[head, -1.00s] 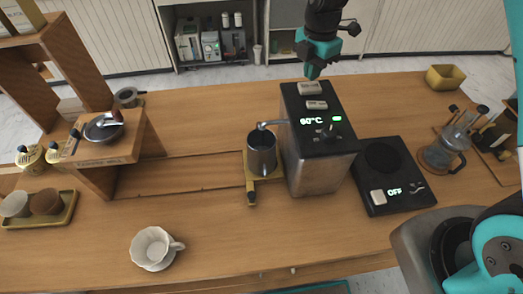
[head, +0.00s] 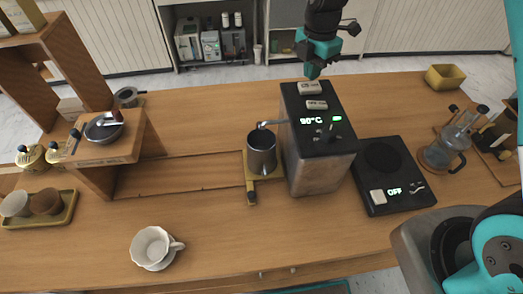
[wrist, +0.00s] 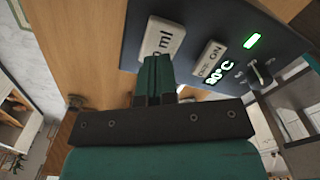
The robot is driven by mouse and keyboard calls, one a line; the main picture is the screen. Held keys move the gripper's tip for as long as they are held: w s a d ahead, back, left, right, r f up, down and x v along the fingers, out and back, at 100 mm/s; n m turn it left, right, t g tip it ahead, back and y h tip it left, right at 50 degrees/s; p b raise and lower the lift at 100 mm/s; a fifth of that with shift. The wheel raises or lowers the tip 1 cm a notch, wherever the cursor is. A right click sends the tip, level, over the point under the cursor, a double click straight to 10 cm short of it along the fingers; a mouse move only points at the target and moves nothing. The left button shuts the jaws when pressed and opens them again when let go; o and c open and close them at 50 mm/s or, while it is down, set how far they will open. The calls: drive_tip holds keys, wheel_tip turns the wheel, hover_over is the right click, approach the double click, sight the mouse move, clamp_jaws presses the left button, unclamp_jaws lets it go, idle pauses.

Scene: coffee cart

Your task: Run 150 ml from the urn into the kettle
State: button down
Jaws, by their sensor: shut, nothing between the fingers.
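The urn (head: 318,168) is a dark-topped metal box with a lit 90°C readout and a green light. Its ml button (head: 309,88) is the pale key at the far end of its top; the ON button (head: 317,104) is nearer the readout. The kettle (head: 261,153), a dark metal vessel, stands under the urn's spout; its contents cannot be made out. My gripper (head: 312,73) is shut and empty, just above the far end of the urn. In the wrist view the closed fingertips (wrist: 156,58) overlap the ml button (wrist: 162,38); I cannot tell whether they touch it.
Right of the urn is a black hot plate (head: 390,178) reading OFF. A glass carafe (head: 440,157) stands further right. A white cup (head: 153,246) sits at the front left. A wooden stand (head: 125,150) is at the left. The front middle of the table is clear.

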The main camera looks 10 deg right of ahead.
drive_tip(key=shift+r, duration=0.1)
wheel_tip(320, 180, up, 5)
drive_tip(key=p, duration=0.4)
idle(0.3)
drive_tip(key=s+a+m+y+b, duration=0.2)
drive_tip(key=s+m+b, duration=0.4)
drive_tip(key=s, duration=0.8)
drive_tip(key=s+a+r+m+y+b, duration=0.1)
drive_tip(key=s+a+m+y+b, duration=0.1)
drive_tip(key=s+m+b, duration=0.4)
drive_tip(key=s+m, duration=0.5)
drive_tip(key=s, duration=0.4)
drive_tip(key=shift+a, duration=0.25)
